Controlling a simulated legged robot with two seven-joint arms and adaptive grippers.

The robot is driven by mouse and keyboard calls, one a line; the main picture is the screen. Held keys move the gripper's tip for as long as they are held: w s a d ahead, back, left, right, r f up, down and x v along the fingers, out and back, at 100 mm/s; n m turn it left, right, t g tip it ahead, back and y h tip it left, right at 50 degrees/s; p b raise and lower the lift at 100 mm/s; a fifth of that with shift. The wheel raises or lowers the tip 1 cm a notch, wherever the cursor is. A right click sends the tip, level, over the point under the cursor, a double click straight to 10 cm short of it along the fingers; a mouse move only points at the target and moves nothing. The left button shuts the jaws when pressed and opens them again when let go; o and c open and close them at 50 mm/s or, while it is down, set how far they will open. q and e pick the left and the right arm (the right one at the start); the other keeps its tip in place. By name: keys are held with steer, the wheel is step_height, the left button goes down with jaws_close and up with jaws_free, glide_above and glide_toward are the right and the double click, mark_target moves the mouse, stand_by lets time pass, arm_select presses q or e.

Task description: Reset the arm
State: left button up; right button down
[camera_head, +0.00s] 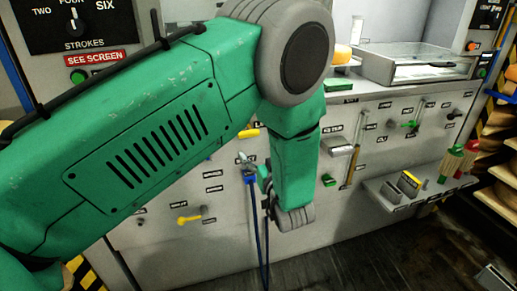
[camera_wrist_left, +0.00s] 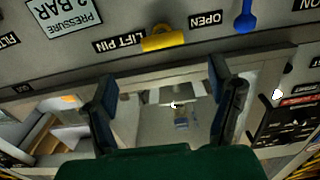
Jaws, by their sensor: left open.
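My green left arm (camera_head: 150,140) comes in from the left in the head view. It crosses in front of the machine, bends at a grey joint and hangs down to a grey wrist (camera_head: 295,216). I cannot make out its fingertips clearly there. In the left wrist view my left gripper (camera_wrist_left: 161,75) has its two dark fingers wide apart, with nothing between them. Past the fingers lies a pale recessed area of the machine. My right gripper is in neither view.
A grey machine panel (camera_head: 350,220) with labels and levers stands close behind the arm. A metal tray (camera_head: 410,68) is at the upper right, and a small shelf (camera_head: 400,202) juts out below. A yellow lift-pin handle (camera_wrist_left: 163,40) and blue knob (camera_wrist_left: 246,18) are near the gripper. Dark floor lies below.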

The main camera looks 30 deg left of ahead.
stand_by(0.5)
arm_select(q)
steer(key=s+f+m+g+h, duration=0.1)
steer(key=s+f+m+h, duration=0.25)
steer(key=s+f, duration=0.4)
steer(key=s+f+m+g+h, duration=0.25)
steer(key=s+f+h, duration=0.2)
steer(key=f, duration=0.55)
steer(key=s+d+f+m+g+h, duration=0.1)
steer(key=s+f+g+h, duration=0.1)
steer(key=s, duration=0.6)
steer(key=s+d+f+m+g+h, duration=0.1)
steer(key=s+d+f+m+g, duration=0.1)
steer(key=s, duration=0.6)
steer(key=s+d+f+m+g+h, duration=0.1)
steer(key=s+d+f+g+h, duration=0.1)
steer(key=s, duration=0.6)
steer(key=shift+s+f+g+h, duration=0.3)
steer(key=shift+f+g, duration=0.25)
steer(key=shift+g, duration=0.3)
steer(key=shift+w, duration=0.15)
